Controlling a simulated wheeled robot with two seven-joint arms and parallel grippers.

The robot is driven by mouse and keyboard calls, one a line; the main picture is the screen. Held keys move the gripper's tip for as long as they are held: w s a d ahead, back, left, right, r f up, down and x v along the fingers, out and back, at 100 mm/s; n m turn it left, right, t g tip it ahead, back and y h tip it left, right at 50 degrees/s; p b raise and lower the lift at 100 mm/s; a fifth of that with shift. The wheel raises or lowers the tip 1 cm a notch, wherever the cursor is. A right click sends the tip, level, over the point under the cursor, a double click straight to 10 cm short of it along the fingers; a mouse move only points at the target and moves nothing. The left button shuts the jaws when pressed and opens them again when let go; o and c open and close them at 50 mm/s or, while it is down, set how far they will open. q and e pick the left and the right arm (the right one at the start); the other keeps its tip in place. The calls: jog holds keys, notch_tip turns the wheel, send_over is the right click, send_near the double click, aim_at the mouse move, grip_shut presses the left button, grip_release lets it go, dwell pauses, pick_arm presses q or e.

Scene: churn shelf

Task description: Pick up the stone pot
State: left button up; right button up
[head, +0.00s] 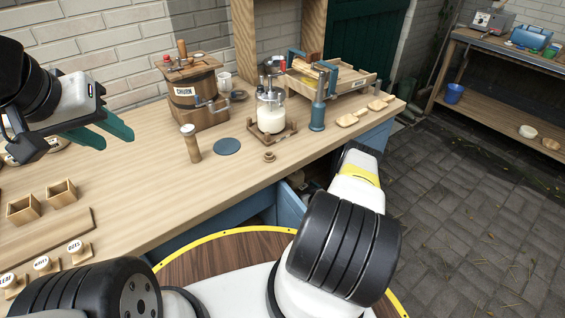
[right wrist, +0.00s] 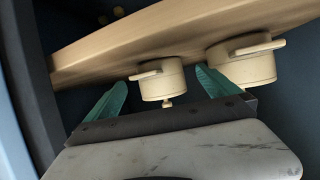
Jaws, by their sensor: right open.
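Two cream, round, lidded pots with side handles show only in the right wrist view, which looks upside down. They stand on a wooden shelf (right wrist: 120,45). The nearer-to-centre pot (right wrist: 163,82) lies between the fingers of my right gripper (right wrist: 162,92), beyond their tips or level with them; I cannot tell which. My left gripper (head: 117,141) is open and empty above the bench's left side.
The bench (head: 150,205) carries a wooden churn (head: 195,95), a glass jar of cream (head: 270,113), a blue grinder (head: 318,112), a wooden crate (head: 345,88) and small boxes (head: 42,200). A blue open drawer or panel (head: 291,208) is below the bench edge, close to my right arm.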

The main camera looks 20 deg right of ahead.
aim_at(299, 184)
jog(key=shift+x, duration=2.55)
jog(key=shift+w+d+r, duration=0.1)
jog(key=shift+r, duration=0.1)
jog(key=shift+c, duration=0.2)
jog(key=c, duration=1.1)
jog(key=shift+r, duration=0.1)
jog(key=shift+c, duration=0.9)
jog(key=shift+r, duration=0.15)
